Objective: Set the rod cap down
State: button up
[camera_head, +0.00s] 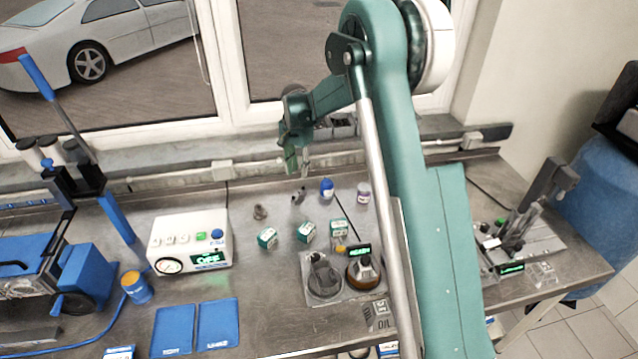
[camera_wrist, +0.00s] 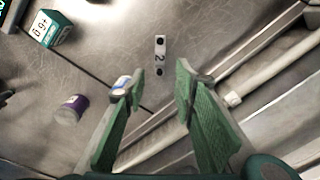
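A small grey metal part marked "2", with a dark hole at each end, looks like the rod cap (camera_wrist: 160,56). It appears to be the small grey part standing on the steel bench (camera_head: 298,197) left of the blue bottle in the head view. My gripper (camera_head: 298,165) has green fingers and hangs above the back of the bench. In the wrist view my gripper (camera_wrist: 158,84) is open, with a clear gap between the fingertips. The cap shows beyond that gap and touches neither finger. The cap's underside is hidden.
A blue bottle (camera_head: 326,188) and a purple-capped bottle (camera_head: 363,194) stand right of the cap. Another grey part (camera_head: 260,212) is to its left. Green boxes (camera_head: 306,231) lie nearer. A pipe (camera_wrist: 265,85) runs along the back wall.

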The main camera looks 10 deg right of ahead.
jog(key=s+d+r+n+t, duration=0.2)
jog(key=s+d+r, duration=0.1)
jog(key=s+r, duration=0.85)
jog(key=s+d+r+n+t, duration=0.1)
jog(key=s+d+r+n, duration=0.15)
jog(key=s+r, duration=0.9)
jog(key=s+d+f+n+t, duration=0.1)
jog(key=s+d+n+t, duration=0.1)
jog(key=s, duration=1.2)
jog(key=s+d+f+n+t, duration=0.1)
jog(key=s+d+n+t, duration=0.1)
jog(key=s, duration=1.2)
jog(key=shift+s+d+f, duration=0.15)
jog(key=shift+s+d, duration=0.25)
jog(key=shift+d, duration=0.05)
jog(key=shift+n, duration=0.25)
